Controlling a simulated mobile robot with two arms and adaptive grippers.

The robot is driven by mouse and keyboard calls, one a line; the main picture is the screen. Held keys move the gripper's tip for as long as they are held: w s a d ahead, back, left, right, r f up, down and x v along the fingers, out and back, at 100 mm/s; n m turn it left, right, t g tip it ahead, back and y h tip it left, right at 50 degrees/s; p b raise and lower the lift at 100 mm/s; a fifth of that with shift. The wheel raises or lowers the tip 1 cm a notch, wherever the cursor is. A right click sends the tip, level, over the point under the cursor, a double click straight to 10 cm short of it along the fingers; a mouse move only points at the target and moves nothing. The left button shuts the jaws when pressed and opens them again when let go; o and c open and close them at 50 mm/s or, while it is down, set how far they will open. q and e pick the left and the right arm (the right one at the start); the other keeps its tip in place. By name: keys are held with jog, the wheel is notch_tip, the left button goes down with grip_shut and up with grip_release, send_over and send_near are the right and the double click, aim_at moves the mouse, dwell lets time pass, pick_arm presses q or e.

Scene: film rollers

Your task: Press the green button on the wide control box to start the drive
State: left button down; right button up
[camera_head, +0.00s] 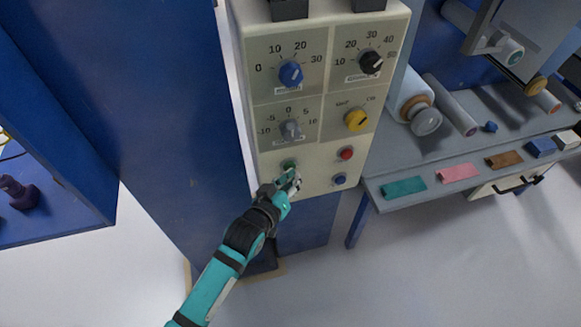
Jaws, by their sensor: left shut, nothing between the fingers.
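The wide control box (325,120) is a pale panel with knobs and buttons, mounted on a blue column. The green button (288,165) is at its lower left, partly hidden by my left gripper. My left gripper (293,178) is shut and empty. Its fingertips are at the green button or just below it; I cannot tell whether they touch. My right gripper is not in view.
Blue (290,74), black (370,62), grey (290,130) and yellow (356,120) knobs sit above the buttons. A grey-blue table (470,150) with rollers and coloured pieces stands at right. A blue cabinet wall (150,90) is at left. The floor in front is clear.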

pick_arm(q)
jog(key=shift+w, duration=0.15)
jog(key=shift+r, duration=0.1)
dwell(0.3)
jog(key=shift+s+d+p, duration=0.25)
jog(key=shift+s+p, duration=0.35)
jog(key=shift+s, duration=0.3)
jog(key=s, duration=0.1)
jog(key=s+d+p, duration=0.1)
jog(key=s, duration=0.1)
jog(key=s+p, duration=0.1)
jog(key=shift+s+d, duration=0.25)
jog(key=shift+s, duration=0.15)
